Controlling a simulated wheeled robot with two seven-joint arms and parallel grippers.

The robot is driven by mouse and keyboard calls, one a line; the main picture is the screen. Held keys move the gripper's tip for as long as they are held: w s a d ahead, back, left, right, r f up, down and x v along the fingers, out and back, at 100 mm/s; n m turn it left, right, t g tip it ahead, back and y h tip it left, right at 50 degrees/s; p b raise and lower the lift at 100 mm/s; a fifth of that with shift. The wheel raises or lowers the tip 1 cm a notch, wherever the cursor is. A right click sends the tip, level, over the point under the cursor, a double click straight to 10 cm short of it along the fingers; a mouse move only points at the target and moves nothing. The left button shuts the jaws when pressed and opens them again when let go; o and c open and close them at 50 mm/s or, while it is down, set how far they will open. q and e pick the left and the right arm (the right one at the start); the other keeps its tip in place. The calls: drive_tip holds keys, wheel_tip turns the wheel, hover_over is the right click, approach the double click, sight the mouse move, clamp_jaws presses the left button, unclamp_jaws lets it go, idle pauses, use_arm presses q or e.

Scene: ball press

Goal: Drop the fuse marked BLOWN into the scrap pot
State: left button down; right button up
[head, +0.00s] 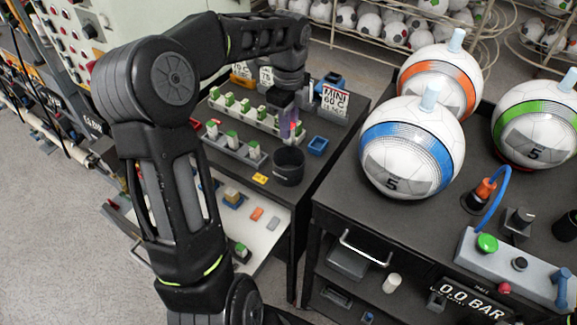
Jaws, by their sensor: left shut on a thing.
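My left gripper (288,127) hangs above the cart's black top, just behind and above a dark round pot (289,168). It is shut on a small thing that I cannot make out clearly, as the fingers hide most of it. The pot stands upright by a yellow label (260,178). Green-and-white fuses stand in a near grey rack (222,147) and a far rack (243,119), to the left of the gripper. Their markings are too small to read, so I cannot tell which is marked BLOWN. My right gripper is not in view.
A blue tray (318,146) lies right of the pot, with a sign (334,102) behind it. An open drawer (249,234) holds small parts below. A second cart (335,195) carries big balls (413,147) and a control box (515,262) across a gap.

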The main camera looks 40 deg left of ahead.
sight(289, 142)
use_arm(q)
drive_tip(key=shift+f, duration=0.7)
drive_tip(key=shift+f+b, duration=1.5)
drive_tip(key=shift+f, duration=0.7)
drive_tip(key=c, duration=1.3)
unclamp_jaws()
drive_tip(key=shift+o, duration=0.2)
wheel_tip(289, 142, up, 8)
drive_tip(key=shift+f+b, duration=0.1)
drive_tip(key=shift+b, duration=0.45)
